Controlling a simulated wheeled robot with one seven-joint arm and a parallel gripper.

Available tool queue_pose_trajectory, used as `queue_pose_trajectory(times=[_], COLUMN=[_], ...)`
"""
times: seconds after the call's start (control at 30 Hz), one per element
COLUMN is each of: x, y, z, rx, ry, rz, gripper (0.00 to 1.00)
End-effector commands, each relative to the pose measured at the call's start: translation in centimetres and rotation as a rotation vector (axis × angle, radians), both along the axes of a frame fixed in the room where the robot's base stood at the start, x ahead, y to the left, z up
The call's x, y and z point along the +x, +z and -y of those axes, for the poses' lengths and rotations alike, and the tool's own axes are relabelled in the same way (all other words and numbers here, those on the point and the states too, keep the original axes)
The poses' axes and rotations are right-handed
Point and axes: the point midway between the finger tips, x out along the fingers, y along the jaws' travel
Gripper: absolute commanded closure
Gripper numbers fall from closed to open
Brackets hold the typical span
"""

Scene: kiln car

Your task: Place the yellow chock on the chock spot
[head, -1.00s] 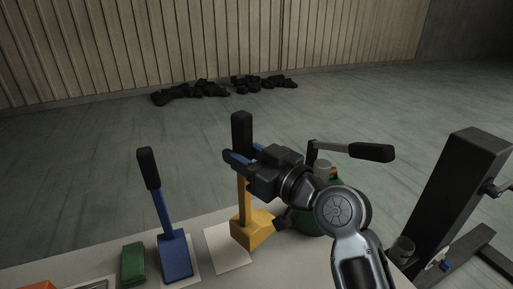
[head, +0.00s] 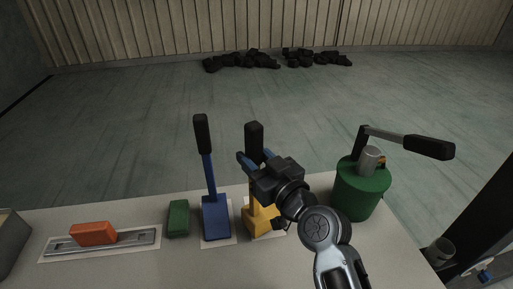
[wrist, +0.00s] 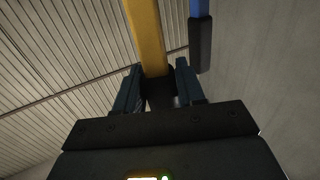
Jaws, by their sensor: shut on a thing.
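The yellow chock (head: 260,219) has a wedge-shaped body and an upright handle with a black grip. In the wrist view the yellow handle (wrist: 146,35) runs down between the fingers of my gripper (wrist: 158,88). The chock is upright over a pale square pad (head: 281,231), likely the chock spot. My gripper and arm partly hide the chock and pad. I cannot tell whether the chock's underside touches the pad.
A blue chock (head: 216,218) stands close on the left; its handle shows in the wrist view (wrist: 201,42). Left of it are a green block (head: 178,219) and an orange block (head: 93,233) on a metal rail. A green canister (head: 358,192) with a lever stands right.

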Motion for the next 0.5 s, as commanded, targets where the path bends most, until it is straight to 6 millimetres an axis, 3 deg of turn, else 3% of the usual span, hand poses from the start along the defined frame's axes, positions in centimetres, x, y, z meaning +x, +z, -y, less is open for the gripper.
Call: queue_pose_trajectory(times=[0.5], x=[0.14], y=[-0.72], z=[0.02], rx=[0.008], ry=[-0.003], rz=[0.014], gripper=[1.0])
